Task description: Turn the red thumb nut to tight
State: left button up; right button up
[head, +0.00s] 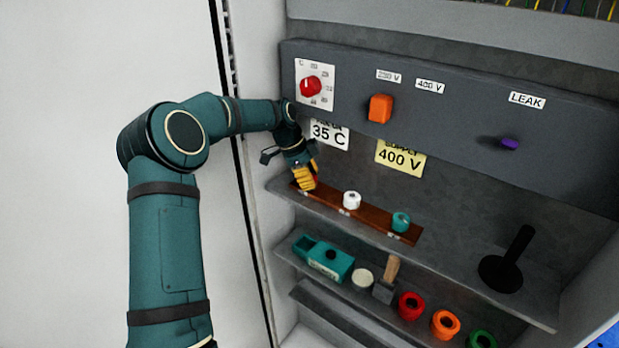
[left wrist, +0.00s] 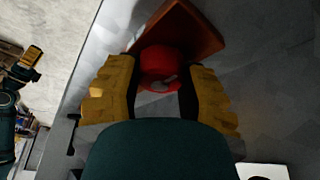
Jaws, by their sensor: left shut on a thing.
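The red thumb nut (left wrist: 161,62) is between the yellow fingers of my left gripper (left wrist: 160,86) in the left wrist view. It sits at the end of a brown wooden strip (left wrist: 196,30), with a pale mark on its near face. In the head view my left gripper (head: 306,179) points down at the left end of the strip (head: 375,218). Only a sliver of red shows beside its fingers there. My left gripper is shut on the nut. My right gripper (left wrist: 30,62) appears small at the left of the wrist view, and its jaws are unclear.
A white nut (head: 351,200) and a teal nut (head: 401,223) stand farther along the strip. A panel above carries a red dial (head: 311,86), an orange knob (head: 380,108) and a purple lever (head: 510,143). A black handle (head: 513,262) stands right. A lower shelf holds loose parts.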

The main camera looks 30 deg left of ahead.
pick_arm(q)
jog(key=shift+f, duration=0.15)
jog(key=o, duration=1.2)
jog(key=shift+d, duration=0.1)
jog(key=v, duration=0.7)
jog(key=shift+r, duration=0.3)
